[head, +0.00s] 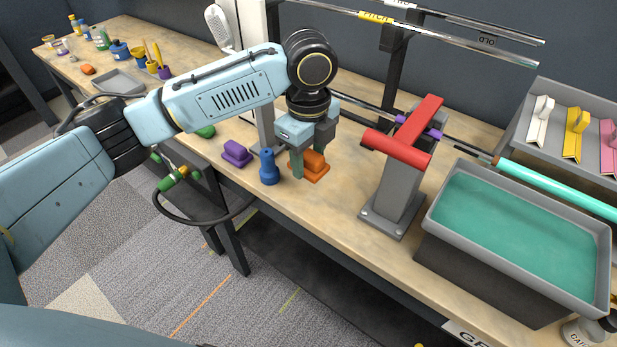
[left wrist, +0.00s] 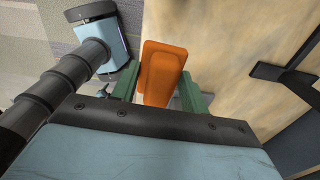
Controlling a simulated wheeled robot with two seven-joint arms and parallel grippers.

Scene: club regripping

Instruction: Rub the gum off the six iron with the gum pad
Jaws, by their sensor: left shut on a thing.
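My left gripper (head: 311,170) is shut on an orange block (head: 316,168) at the bench's front part; in the left wrist view the orange block (left wrist: 161,75) sits between the green fingers (left wrist: 158,95). The block looks like a pad with a narrower raised top, but no label shows. It is at or just above the bench top; I cannot tell which. A club shaft (head: 465,145) runs through the red-topped grey vise (head: 395,185), with a teal grip (head: 555,188) to the right. A grey club head (head: 222,28) shows at upper left, apparently on the same club. Gum is too small to make out.
A blue bottle (head: 269,167) and a purple block (head: 237,153) stand left of my gripper. A tray of teal liquid (head: 525,235) is right of the vise. Labelled rails (head: 430,35) cross above the bench. Clear bench (head: 350,190) lies between block and vise.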

